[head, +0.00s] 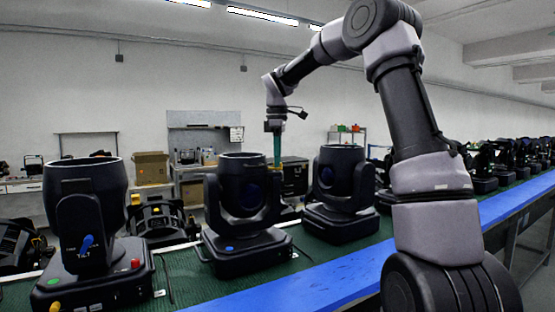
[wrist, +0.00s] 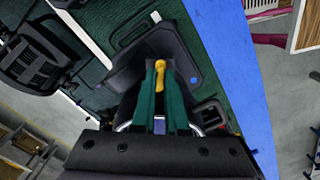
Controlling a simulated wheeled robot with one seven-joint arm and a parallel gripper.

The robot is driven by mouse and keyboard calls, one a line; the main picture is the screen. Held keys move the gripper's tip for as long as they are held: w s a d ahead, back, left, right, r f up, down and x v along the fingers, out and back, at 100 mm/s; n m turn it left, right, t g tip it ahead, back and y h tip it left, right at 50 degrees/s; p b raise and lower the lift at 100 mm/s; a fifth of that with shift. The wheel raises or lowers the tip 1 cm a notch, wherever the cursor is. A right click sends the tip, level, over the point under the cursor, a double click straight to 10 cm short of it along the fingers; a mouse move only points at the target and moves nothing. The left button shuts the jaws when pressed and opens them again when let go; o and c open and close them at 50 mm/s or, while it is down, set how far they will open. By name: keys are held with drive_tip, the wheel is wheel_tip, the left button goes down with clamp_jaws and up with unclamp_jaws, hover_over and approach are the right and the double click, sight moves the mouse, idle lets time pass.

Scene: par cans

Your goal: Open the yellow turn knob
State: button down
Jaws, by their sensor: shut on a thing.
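The yellow turn knob (wrist: 159,76) shows in the wrist view between the two green fingers of my gripper (wrist: 160,78). The fingers are closed on it from both sides, and its upper end shows between their tips. The knob is on a dark stage light (wrist: 127,74), partly covered by the fingers.
A blue rail (head: 345,275) runs along the front of the green bench (head: 185,280). Another stage light (head: 88,215) stands at the left and one (head: 341,195) at the right, close to the middle one. More lights line the bench farther right.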

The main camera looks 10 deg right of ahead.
drive_tip(key=m, duration=0.8)
drive_tip(key=shift+m, duration=0.3)
drive_tip(key=m, duration=0.4)
drive_tip(key=shift+m, duration=2.3)
drive_tip(key=c, duration=0.9)
unclamp_jaws()
drive_tip(key=shift+c, duration=0.2)
wheel_tip(320, 180, up, 11)
